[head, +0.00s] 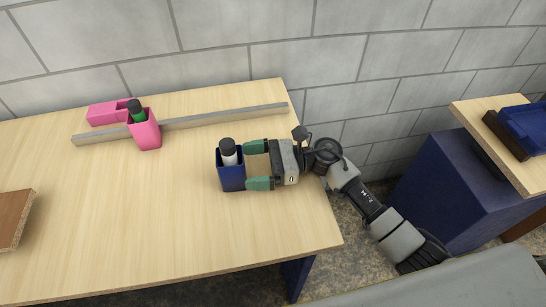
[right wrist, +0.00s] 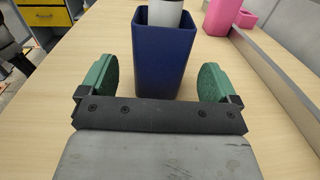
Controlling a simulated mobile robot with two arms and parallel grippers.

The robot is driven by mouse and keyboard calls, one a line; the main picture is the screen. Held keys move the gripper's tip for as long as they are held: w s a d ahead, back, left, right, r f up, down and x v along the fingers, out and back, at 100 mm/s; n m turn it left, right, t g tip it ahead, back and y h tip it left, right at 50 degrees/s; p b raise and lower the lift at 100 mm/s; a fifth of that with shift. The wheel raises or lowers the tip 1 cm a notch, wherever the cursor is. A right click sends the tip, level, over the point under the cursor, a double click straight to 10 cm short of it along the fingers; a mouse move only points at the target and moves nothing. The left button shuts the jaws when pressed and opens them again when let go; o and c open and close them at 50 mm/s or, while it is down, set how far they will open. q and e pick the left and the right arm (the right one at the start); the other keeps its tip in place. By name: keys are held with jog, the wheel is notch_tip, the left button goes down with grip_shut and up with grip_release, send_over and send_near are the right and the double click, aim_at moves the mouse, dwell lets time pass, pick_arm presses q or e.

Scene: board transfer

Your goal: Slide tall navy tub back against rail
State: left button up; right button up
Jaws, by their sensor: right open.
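The tall navy tub (head: 232,180) stands upright on the table, toward its right side, with a white bottle with a dark cap (head: 228,150) in it. The grey rail (head: 200,119) runs along the back of the table; the tub is apart from it, on the near side. My right gripper (head: 257,166) is open, with its green fingers near the tub's right side. In the right wrist view the tub (right wrist: 164,60) stands ahead of the open fingers, centred between them, with no clear contact. My left gripper is not in view.
A tall pink tub (head: 146,135) holding a green bottle (head: 137,112) stands at the rail's near side. A low pink tub (head: 105,112) lies behind the rail. A brown board (head: 14,217) is at the left. The table (head: 150,220) is clear in front.

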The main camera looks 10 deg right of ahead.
aim_at(232, 168)
jog(key=a+p, duration=0.1)
jog(key=a, duration=0.4)
jog(key=shift+w, duration=0.2)
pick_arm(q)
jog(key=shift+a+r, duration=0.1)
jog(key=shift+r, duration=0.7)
